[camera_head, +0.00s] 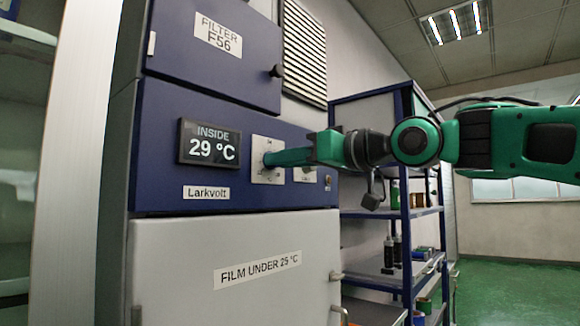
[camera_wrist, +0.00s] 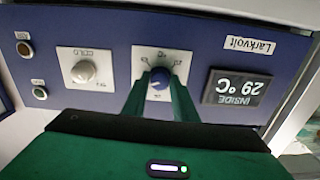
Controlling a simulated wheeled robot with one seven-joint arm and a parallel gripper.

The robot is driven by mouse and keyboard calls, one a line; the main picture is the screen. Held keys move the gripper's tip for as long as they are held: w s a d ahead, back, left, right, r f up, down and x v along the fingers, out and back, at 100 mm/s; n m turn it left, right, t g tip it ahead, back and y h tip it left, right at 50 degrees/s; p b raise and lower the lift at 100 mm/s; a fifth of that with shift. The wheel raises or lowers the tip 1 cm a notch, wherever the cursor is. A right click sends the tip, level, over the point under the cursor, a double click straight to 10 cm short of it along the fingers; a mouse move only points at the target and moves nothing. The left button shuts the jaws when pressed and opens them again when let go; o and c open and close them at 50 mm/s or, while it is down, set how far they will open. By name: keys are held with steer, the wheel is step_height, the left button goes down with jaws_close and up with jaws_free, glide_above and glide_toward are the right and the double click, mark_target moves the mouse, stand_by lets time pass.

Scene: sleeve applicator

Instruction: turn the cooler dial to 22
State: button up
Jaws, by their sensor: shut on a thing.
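In the head view my gripper (camera_head: 270,158) reaches in from the right to the plate. The fingers hide part of the knob, and its pointer setting cannot be read. The display (camera_head: 209,143) left of the dial reads INSIDE 29 °C; it appears upside down in the wrist view (camera_wrist: 236,88).
A second, white knob (camera_wrist: 83,72) sits on its own plate beside the dial, with two small round buttons (camera_wrist: 24,48) beyond it. A FILTER F56 door (camera_head: 218,60) is above and a FILM UNDER 25 °C door (camera_head: 230,290) below. Shelves (camera_head: 400,214) stand behind my arm.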

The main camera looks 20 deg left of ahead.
steer(key=shift+w, duration=0.1)
steer(key=shift+n, duration=13.3)
steer(key=o, duration=1.1)
steer(key=shift+r, duration=0.1)
steer(key=shift+d, duration=0.1)
